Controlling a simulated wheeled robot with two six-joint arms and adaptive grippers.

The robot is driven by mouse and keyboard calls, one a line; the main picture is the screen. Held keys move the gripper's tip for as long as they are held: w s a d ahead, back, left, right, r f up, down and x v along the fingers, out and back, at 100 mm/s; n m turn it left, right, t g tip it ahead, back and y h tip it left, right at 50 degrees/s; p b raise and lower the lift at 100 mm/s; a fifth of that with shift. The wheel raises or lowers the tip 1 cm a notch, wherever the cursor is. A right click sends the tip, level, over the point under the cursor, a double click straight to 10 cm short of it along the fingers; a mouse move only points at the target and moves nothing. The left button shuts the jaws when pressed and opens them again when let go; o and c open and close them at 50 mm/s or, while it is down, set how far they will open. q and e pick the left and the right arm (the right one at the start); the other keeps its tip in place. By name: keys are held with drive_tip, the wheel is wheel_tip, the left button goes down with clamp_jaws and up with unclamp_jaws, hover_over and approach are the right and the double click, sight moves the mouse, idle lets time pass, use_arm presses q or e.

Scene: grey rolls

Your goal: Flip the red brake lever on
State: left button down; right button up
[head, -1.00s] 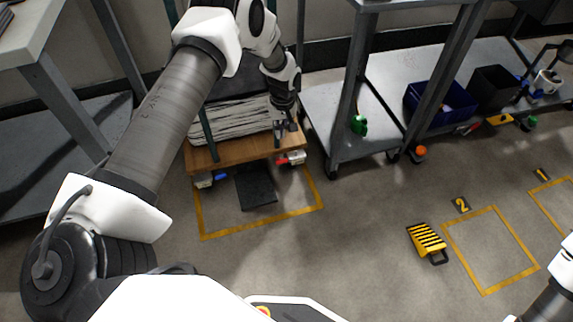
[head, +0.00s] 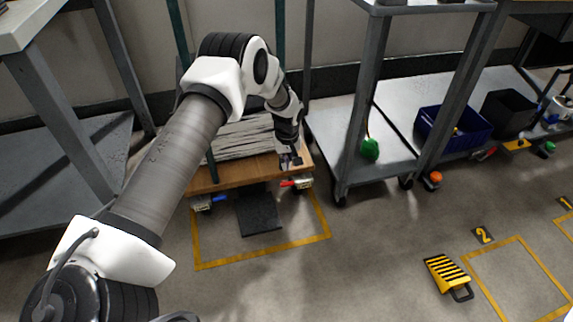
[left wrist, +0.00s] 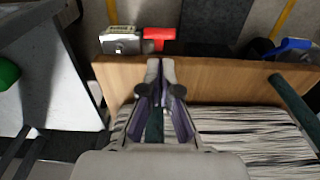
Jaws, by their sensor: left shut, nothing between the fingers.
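The red brake lever (head: 288,184) sits beside a pale metal caster bracket (head: 304,182) under the front right of a wooden cart deck (head: 235,174). In the left wrist view the red lever (left wrist: 158,36) lies just beyond the deck's edge, beside the silver bracket (left wrist: 120,42). My left gripper (head: 291,161) is above the deck near that front edge. Its fingertips (left wrist: 161,66) are together and empty, over the wood and apart from the lever. My right gripper is not in view.
Striped stacked material (head: 245,140) fills the deck behind my gripper. A blue lever (head: 220,199) is at the cart's front left. A green post (left wrist: 292,106) rises from the deck. A grey shelf cart (head: 345,165) stands close on the right.

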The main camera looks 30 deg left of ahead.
sight(287, 183)
use_arm(q)
wheel_tip(287, 183, down, 6)
drive_tip(key=b, duration=0.3)
drive_tip(key=shift+w+a+f, duration=0.15)
drive_tip(key=shift+f, duration=0.1)
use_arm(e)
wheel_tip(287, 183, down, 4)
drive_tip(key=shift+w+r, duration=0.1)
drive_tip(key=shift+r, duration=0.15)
use_arm(q)
drive_tip(key=shift+r+p, duration=0.1)
drive_tip(key=shift+p, duration=0.55)
drive_tip(key=shift+s+d+f+t+y+p, duration=0.4)
drive_tip(key=shift+d+t+y+p, duration=0.15)
drive_tip(key=shift+p, duration=0.65)
wheel_tip(287, 183, down, 7)
drive_tip(key=s+d+p, duration=0.2)
drive_tip(key=p, duration=0.1)
drive_tip(key=shift+s+d+p, duration=0.2)
drive_tip(key=shift+d+p, duration=0.1)
drive_tip(key=shift+d, duration=0.05)
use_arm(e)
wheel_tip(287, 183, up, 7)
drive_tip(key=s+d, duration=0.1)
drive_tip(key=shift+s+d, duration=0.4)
use_arm(q)
drive_tip(key=shift+r, duration=0.1)
